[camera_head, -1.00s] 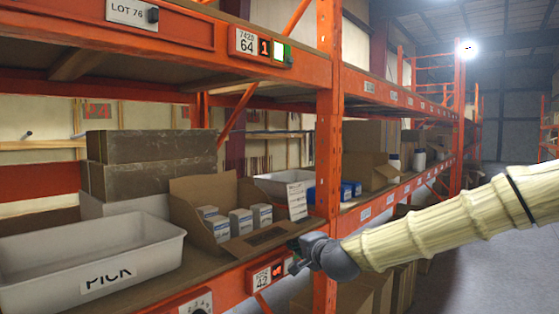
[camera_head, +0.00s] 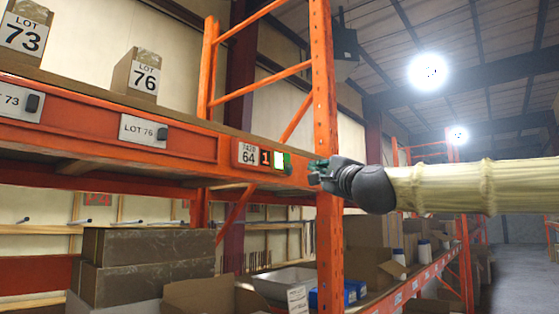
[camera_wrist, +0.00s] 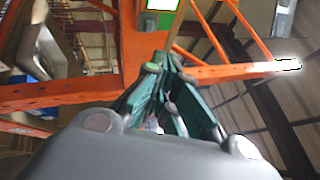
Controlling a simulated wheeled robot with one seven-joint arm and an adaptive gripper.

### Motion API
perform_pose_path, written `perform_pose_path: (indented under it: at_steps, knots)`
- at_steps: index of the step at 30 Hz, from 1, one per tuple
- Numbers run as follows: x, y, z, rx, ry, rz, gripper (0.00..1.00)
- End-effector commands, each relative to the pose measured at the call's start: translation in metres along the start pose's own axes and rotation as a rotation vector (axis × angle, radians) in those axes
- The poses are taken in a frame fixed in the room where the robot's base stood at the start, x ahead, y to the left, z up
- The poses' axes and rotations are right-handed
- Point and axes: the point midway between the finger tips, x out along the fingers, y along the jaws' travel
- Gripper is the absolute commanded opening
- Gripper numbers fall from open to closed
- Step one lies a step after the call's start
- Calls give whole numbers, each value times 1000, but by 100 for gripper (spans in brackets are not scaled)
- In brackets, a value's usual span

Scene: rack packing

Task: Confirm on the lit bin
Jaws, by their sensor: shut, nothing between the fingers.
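The bin module (camera_head: 262,157) on the upper orange beam carries a label reading 64, a red-orange "1" display and a lit white-green button (camera_head: 281,162). The lit button also shows at the top edge of the wrist view (camera_wrist: 162,5). My gripper (camera_head: 314,171) is just right of the module at nearly the same height, in front of the beam near the upright. Its green fingers (camera_wrist: 160,68) are shut and empty, pointing towards the beam. A small gap shows between fingertips and button in the head view; the depth gap is hard to tell.
LOT 76 (camera_head: 144,131) and LOT 73 (camera_head: 20,103) plates sit left on the same beam, with small boxes above. An orange upright (camera_head: 327,110) stands beside my gripper. Cartons (camera_head: 145,263) fill the lower shelf. The aisle at right is open.

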Motion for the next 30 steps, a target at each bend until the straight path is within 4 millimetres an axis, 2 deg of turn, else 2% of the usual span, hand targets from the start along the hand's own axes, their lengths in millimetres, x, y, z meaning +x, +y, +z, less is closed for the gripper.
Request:
perform_pose_path:
  at_steps: [1,3,7,20,30]
  knots:
    - [-1,-13,2,9,-2,-14,0]
    - [-3,-24,4,19,-5,-25,0]
    - [-4,-32,6,27,-7,-35,0]
    - [-1,-32,8,27,-7,-35,0]
    - [26,-20,22,27,-7,-34,0]
